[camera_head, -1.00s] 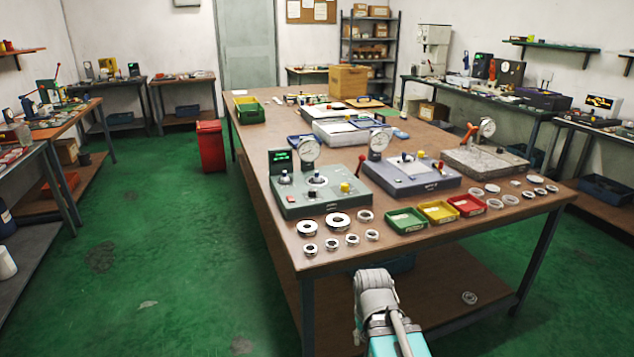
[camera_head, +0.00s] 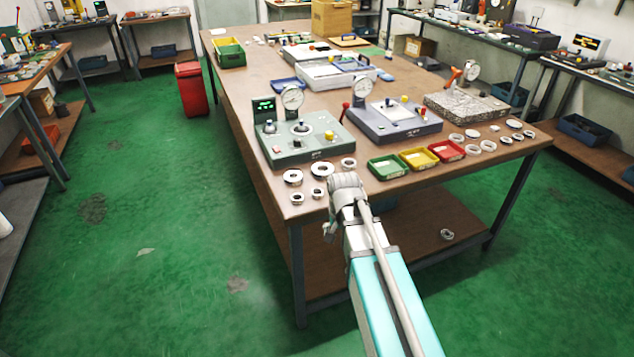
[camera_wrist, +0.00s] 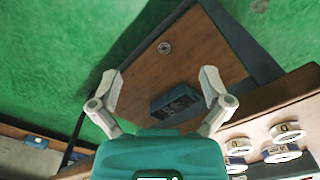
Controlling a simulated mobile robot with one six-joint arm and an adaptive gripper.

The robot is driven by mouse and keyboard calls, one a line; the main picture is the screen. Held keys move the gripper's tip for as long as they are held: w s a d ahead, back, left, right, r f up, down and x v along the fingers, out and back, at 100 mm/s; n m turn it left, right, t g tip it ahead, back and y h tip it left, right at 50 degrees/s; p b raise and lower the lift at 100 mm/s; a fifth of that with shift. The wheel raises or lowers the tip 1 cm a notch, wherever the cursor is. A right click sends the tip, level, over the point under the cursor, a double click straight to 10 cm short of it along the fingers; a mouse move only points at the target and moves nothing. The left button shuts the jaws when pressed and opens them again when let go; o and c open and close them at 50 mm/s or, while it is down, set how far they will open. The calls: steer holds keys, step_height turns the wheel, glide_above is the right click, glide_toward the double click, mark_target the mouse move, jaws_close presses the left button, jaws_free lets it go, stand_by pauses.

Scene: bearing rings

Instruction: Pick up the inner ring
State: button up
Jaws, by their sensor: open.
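Several metal rings sit on the table top near its front-left corner in the head view: two broad ones (camera_head: 292,177) (camera_head: 321,169), a smaller one (camera_head: 348,163) and small ones (camera_head: 297,197) (camera_head: 318,193). Rings also show at the right of the wrist view (camera_wrist: 285,130). Which is the inner ring I cannot tell. A single ring (camera_head: 447,234) lies on the lower shelf and shows in the wrist view (camera_wrist: 165,48). My gripper (camera_wrist: 160,84) is open and empty, its fingers spread.
Green (camera_head: 388,168), yellow (camera_head: 419,158) and red (camera_head: 447,151) trays stand along the front edge. A green gauge station (camera_head: 306,140) is behind the left rings. More rings lie at the right (camera_head: 473,134). A blue bin (camera_wrist: 176,101) sits on the lower shelf.

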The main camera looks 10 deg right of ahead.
steer(key=w+a+r+m+p, duration=0.4)
steer(key=w+r+m+p, duration=0.7)
steer(key=w+r+p, duration=0.4)
steer(key=w+r, duration=0.1)
steer(key=w, duration=0.2)
steer(key=shift+w+a+m, duration=0.2)
steer(key=shift+w+m, duration=0.15)
steer(key=shift+m, duration=0.05)
steer(key=b, duration=0.9)
glide_above(317, 189)
steer(key=s, duration=0.2)
steer(key=f, duration=0.8)
steer(key=shift+w+a+f, duration=0.2)
steer(key=shift+f, duration=0.05)
steer(key=shift+f, duration=0.1)
steer(key=shift+d+f+b, duration=0.1)
steer(key=shift+f+b, duration=2.4)
steer(key=shift+b, duration=0.05)
steer(key=c, duration=1.3)
